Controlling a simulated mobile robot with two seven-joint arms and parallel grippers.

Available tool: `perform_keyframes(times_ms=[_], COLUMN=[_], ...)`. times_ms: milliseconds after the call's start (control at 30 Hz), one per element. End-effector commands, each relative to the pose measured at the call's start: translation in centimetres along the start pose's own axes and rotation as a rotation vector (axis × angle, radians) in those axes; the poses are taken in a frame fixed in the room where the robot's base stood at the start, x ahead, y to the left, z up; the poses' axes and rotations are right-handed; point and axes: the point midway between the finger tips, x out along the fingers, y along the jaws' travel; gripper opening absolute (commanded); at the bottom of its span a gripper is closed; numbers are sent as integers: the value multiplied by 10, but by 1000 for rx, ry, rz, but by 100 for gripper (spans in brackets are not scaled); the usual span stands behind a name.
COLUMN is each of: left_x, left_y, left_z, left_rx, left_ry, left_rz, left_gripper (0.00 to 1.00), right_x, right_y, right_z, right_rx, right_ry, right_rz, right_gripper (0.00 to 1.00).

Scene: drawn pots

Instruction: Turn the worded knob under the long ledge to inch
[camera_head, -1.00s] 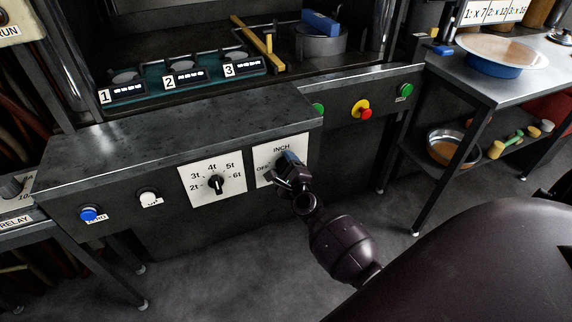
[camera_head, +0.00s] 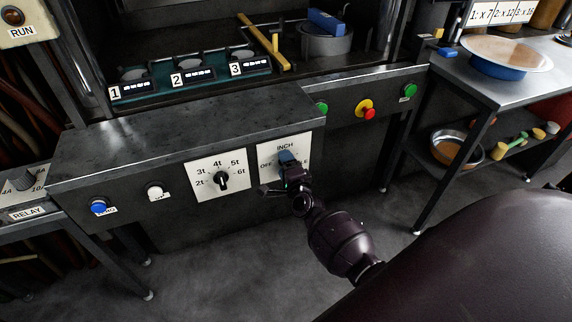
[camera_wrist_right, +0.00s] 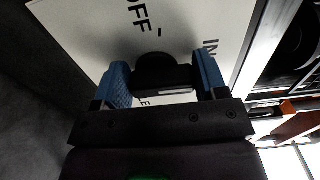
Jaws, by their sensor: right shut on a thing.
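The worded knob (camera_wrist_right: 163,72) is dark and sits on a white plate (camera_head: 304,140) on the front panel under the long ledge (camera_head: 180,128). My right gripper (camera_head: 288,158) covers the knob there. In the right wrist view its blue-padded fingers (camera_wrist_right: 163,82) stand on either side of the knob, shut on it. Where the knob points is hard to make out. My left gripper is out of view.
Left of the plate is a numbered dial (camera_head: 222,180), then a white button (camera_head: 154,192) and a blue button (camera_head: 98,206). A yellow-and-red button (camera_head: 366,109) and green buttons are to the right. A side table (camera_head: 505,80) stands further right. Floor below the panel is clear.

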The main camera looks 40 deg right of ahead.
Motion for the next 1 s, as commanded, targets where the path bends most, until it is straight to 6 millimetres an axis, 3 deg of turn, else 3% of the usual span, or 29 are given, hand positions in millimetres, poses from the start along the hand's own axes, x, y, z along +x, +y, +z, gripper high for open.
perform_keyframes(times_ms=[400,433,567,1000], left_x=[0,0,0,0], left_y=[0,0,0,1], left_z=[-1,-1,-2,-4], left_rx=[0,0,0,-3], left_ry=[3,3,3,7], left_rz=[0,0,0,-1], left_gripper=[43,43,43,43], right_x=[0,0,0,-9], right_y=[1,1,1,0], right_z=[0,0,0,0], right_rx=[-6,-6,-6,-5], right_ry=[0,0,0,0], right_rz=[1,1,1,0], right_gripper=[42,69,89,92])
